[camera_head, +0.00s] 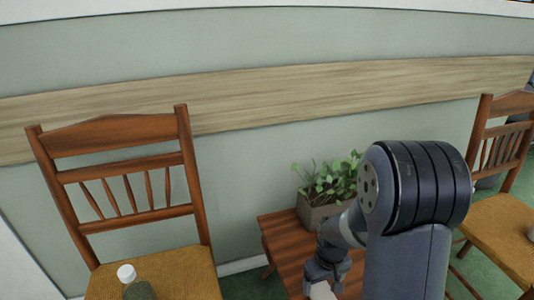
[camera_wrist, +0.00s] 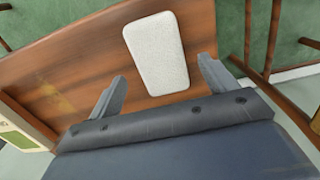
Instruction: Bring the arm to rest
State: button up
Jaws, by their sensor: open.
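My gripper (camera_wrist: 161,67) is open in the wrist view, with its two grey fingers spread apart and nothing between them that I can see held. A white, rounded, box-like object (camera_wrist: 156,48) lies on the brown wooden table (camera_wrist: 75,75) ahead of the fingertips. The gap between it and the fingers is hard to judge. In the head view my arm reaches down over the table (camera_head: 283,240), and my gripper (camera_head: 326,272) is low near the bottom edge. The white object (camera_head: 322,291) shows partly below it.
A planter (camera_head: 318,214) with a leafy plant stands at the table's back, close to my arm. Wooden chairs stand left (camera_head: 150,270) and right (camera_head: 500,232). A white-capped bottle (camera_head: 137,288) is on the left chair's seat. The wall (camera_head: 235,165) is behind.

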jog(key=w+r+m+p, duration=0.1)
jog(key=w+r+p, duration=0.1)
jog(key=r+p, duration=1.4)
jog(key=w+r+m+p, duration=0.2)
jog(key=w+r+p, duration=0.1)
jog(key=r+p, duration=1.3)
jog(key=shift+r+m+p, duration=0.3)
jog(key=shift+r+p, duration=0.1)
jog(key=shift+p, duration=0.35)
jog(key=shift+f, duration=0.1)
